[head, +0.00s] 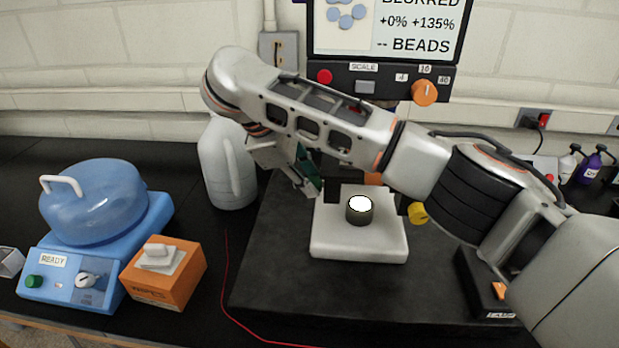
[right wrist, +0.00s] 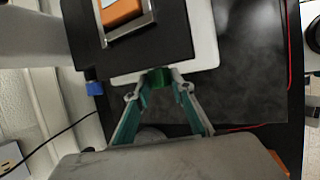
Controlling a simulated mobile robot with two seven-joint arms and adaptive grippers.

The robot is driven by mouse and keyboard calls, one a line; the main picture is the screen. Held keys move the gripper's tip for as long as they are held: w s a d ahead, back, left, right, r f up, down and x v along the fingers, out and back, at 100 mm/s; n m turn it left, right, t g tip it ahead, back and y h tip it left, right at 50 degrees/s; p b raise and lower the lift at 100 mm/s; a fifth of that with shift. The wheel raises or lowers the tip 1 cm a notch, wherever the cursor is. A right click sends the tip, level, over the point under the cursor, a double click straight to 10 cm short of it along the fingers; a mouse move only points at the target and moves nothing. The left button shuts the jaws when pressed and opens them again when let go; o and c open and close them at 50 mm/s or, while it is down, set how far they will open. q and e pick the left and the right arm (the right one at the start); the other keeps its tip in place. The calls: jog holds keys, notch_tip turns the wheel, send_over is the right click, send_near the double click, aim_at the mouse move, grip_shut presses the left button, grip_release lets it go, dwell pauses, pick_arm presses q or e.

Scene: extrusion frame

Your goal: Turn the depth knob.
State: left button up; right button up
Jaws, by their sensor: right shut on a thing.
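My right gripper (head: 310,180) reaches down to the left side of the instrument with the white stage block (head: 330,246) at the middle of the bench. In the right wrist view its two teal-padded fingertips (right wrist: 161,80) are shut on a small green knob (right wrist: 160,76) on the instrument's side. The gripper hides this knob in the head view. No label shows on it. The screen (head: 390,30) above reads "BLURRED", "+0% +135%" and "-- BEADS". My left gripper is in neither view.
A yellow knob (head: 418,213) sits on the instrument's right side. A blue knob (right wrist: 95,88) shows in the wrist view. A white jug (head: 226,165), a blue centrifuge-like device (head: 70,275) and an orange box (head: 165,280) stand left. My right arm crosses above the instrument.

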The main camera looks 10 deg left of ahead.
jog(key=shift+f, duration=0.1)
jog(key=t, duration=0.3)
jog(key=shift+s+f+m, duration=0.1)
jog(key=shift+s+m, duration=0.15)
jog(key=shift+m, duration=0.05)
jog(key=shift+s+f+m+t+h, duration=0.15)
jog(key=shift+m+t, duration=0.1)
jog(key=shift+t, duration=0.65)
jog(key=shift+m+t+h, duration=0.15)
jog(key=shift+m+t, duration=0.1)
jog(key=shift+t, duration=0.65)
jog(key=o, duration=1.1)
